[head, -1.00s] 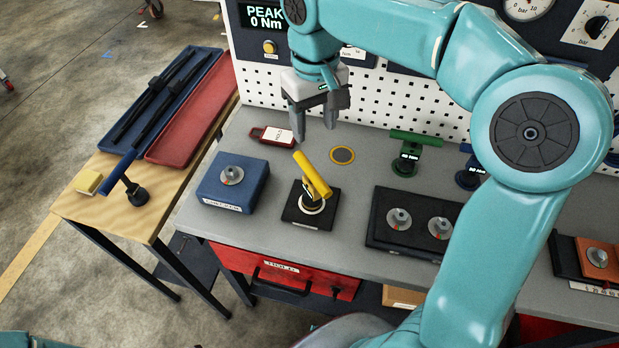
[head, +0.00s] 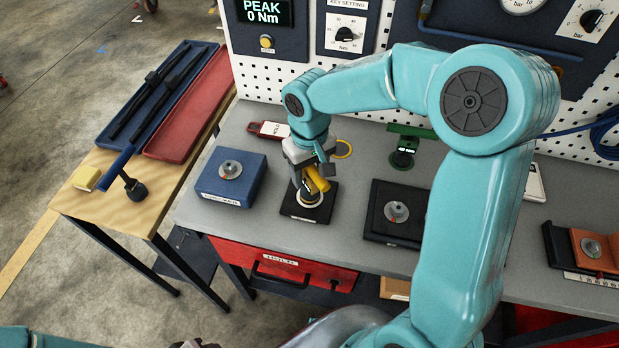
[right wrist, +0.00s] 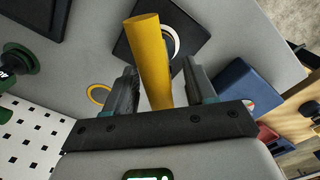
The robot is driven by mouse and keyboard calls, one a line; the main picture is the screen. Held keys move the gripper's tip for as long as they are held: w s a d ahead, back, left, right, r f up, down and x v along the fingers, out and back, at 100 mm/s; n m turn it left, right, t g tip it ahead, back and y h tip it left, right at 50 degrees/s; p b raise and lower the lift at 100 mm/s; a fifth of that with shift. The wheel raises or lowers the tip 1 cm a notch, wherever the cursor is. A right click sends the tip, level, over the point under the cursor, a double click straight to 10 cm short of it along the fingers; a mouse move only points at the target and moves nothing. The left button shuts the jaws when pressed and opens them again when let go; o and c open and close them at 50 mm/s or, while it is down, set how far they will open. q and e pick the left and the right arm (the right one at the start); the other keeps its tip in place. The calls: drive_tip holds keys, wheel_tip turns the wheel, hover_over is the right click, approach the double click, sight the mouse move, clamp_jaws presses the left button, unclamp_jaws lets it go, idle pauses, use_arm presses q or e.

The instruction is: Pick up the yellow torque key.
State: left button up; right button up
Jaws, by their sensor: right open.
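The yellow torque key (head: 317,181) stands in a round seat on a black block (head: 322,213) on the grey bench. In the right wrist view the yellow handle (right wrist: 151,55) runs between the two fingers. My right gripper (head: 307,186) is over the key in the head view. In the right wrist view the right gripper (right wrist: 163,82) is open, with a finger on each side of the handle and a gap to the right finger. The key's lower part is mostly hidden by the gripper and handle.
A blue block (head: 230,180) with a metal knob stands left of the key. A black block (head: 378,228) with a knob stands to the right, partly behind my arm. A blue key (head: 119,172) is on the wooden table.

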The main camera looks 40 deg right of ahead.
drive_tip(key=shift+s+d+f, duration=0.1)
drive_tip(key=shift+f, duration=0.05)
clamp_jaws()
